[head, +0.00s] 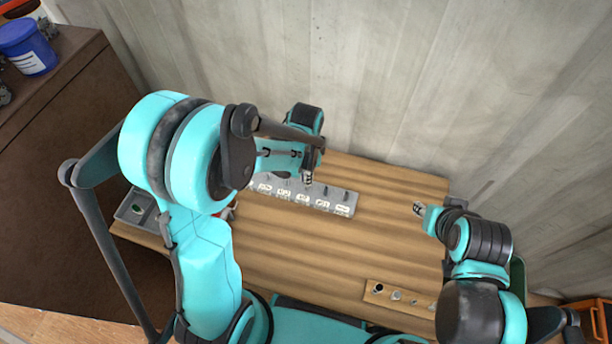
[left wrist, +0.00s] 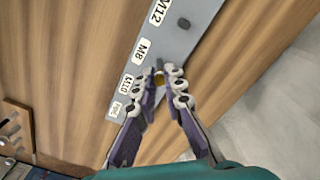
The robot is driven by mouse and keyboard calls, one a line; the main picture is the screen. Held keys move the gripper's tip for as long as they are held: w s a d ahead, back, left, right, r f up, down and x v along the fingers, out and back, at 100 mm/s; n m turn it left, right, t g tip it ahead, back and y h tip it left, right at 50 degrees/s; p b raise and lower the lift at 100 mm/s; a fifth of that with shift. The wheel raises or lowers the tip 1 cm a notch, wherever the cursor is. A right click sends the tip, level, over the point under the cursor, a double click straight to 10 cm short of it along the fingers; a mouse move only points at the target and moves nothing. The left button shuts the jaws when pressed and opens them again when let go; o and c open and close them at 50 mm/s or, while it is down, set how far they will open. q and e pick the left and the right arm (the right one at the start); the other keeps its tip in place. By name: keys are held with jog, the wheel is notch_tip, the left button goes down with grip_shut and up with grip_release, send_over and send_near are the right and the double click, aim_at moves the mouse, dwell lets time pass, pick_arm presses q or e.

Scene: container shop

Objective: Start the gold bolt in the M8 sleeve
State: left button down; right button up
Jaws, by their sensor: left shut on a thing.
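The gold bolt (left wrist: 158,80) shows as a small gold spot between the fingertips of my left gripper (left wrist: 161,74) in the left wrist view. That gripper is shut on it; in the head view, the gripper (head: 307,178) is over the back edge of the grey labelled strip (head: 341,209). The M8 label (left wrist: 143,50) is just beyond the fingertips. The M8 sleeve itself is hidden by the fingers, so I cannot tell whether the bolt touches it. My right gripper (head: 419,208) is over the right side of the table, too small to read.
The wooden table (head: 320,245) is mostly clear in the middle. A dark sleeve (left wrist: 184,23) stands by the M12 label. A wooden block with several fittings (head: 375,298) lies at the front right. A grey tray (head: 131,214) is at the left. A wall closes the back.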

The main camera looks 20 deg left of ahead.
pick_arm(q)
jog(key=shift+f+b, duration=0.45)
jog(key=shift+f, duration=0.1)
jog(key=m, duration=0.4)
jog(key=shift+m, duration=0.4)
jog(key=m, duration=0.4)
jog(key=shift+m, duration=0.4)
jog(key=m, duration=0.3)
jog(key=shift+m, duration=0.3)
jog(key=m, duration=0.5)
jog(key=shift+w+m, duration=0.1)
jog(key=shift+m, duration=0.2)
jog(key=c, duration=2)
grip_release()
jog(key=shift+m, duration=0.7)
jog(key=o, duration=0.5)
jog(key=shift+c, duration=0.2)
